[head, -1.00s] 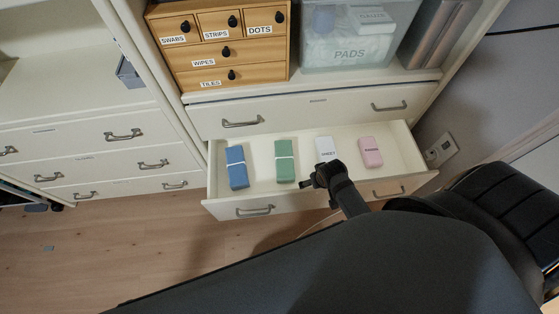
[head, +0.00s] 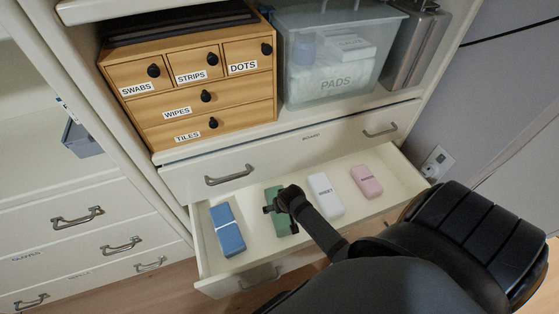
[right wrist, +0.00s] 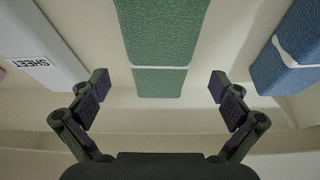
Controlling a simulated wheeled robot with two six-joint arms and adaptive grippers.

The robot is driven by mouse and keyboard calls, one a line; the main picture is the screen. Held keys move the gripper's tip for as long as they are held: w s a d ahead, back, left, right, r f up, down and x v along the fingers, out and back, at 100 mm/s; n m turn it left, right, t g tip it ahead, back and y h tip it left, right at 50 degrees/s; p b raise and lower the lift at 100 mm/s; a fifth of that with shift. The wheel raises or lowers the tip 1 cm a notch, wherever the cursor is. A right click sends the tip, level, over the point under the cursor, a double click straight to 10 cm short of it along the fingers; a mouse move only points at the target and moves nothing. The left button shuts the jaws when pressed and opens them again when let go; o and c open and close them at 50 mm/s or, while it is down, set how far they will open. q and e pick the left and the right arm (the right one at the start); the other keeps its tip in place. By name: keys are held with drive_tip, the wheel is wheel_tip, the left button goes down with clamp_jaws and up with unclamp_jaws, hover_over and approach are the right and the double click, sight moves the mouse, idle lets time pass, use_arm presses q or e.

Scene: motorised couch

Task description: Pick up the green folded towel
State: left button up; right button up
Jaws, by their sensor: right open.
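The green folded towel (head: 279,222) lies in the open drawer, between a blue bundle and a white one; my right gripper partly covers it in the head view. In the right wrist view the green towel (right wrist: 160,40), with a pale band across it, runs down the middle, between and beyond the fingertips. My right gripper (right wrist: 160,88) is open and empty, with one finger on each side of the towel's line and a gap to both. In the head view the right gripper (head: 281,207) is over the towel. My left gripper is not in view.
The blue bundle (head: 227,230) lies left of the towel, the white SHEET bundle (head: 325,195) and pink bundle (head: 366,181) right of it. The drawer's front wall (head: 235,281) is close to my arm. A closed drawer (head: 290,150) sits above, under a wooden box (head: 200,80) and clear PADS bin (head: 335,70).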

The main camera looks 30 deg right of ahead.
drive_tip(key=b+x, duration=0.2)
drive_tip(key=x, duration=0.3)
drive_tip(key=shift+w, duration=0.1)
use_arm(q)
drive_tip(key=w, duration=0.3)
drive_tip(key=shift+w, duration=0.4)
use_arm(e)
drive_tip(key=shift+c, duration=0.4)
drive_tip(key=c, duration=1.1)
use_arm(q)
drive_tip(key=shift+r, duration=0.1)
use_arm(e)
drive_tip(key=shift+r, duration=0.15)
